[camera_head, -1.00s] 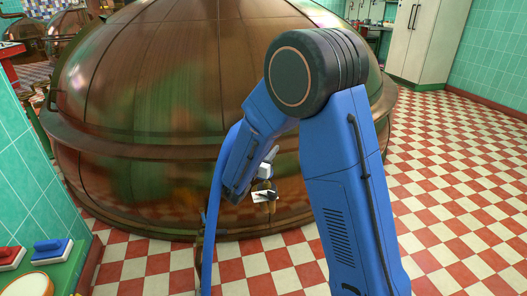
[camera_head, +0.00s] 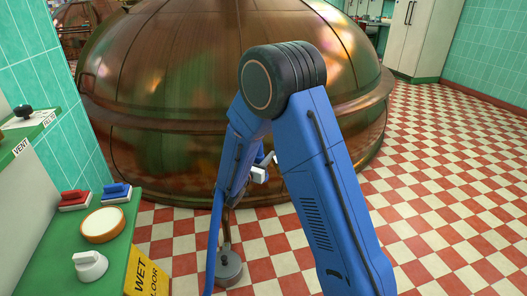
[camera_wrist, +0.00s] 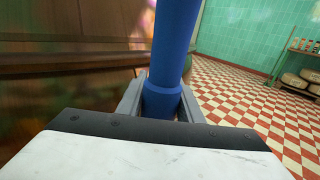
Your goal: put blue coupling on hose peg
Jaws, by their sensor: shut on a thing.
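My gripper (camera_wrist: 162,90) is shut on the blue coupling (camera_wrist: 162,98), a wider blue collar between the two grey fingers in the wrist view. A blue hose (camera_wrist: 176,40) rises from it past the top edge. In the head view my arm hides most of the gripper, and I cannot make out the coupling there. A blue hose length (camera_head: 214,240) hangs down to the bottom edge, left of my arm. I cannot pick out the hose peg for sure in either view.
A big copper kettle (camera_head: 170,100) fills the middle back. A green-topped counter (camera_head: 60,235) with red and blue switches, a round button and a white knob stands close at left. A round grey base with a post (camera_head: 229,270) stands near my arm. The checkered floor (camera_head: 440,180) at right is clear.

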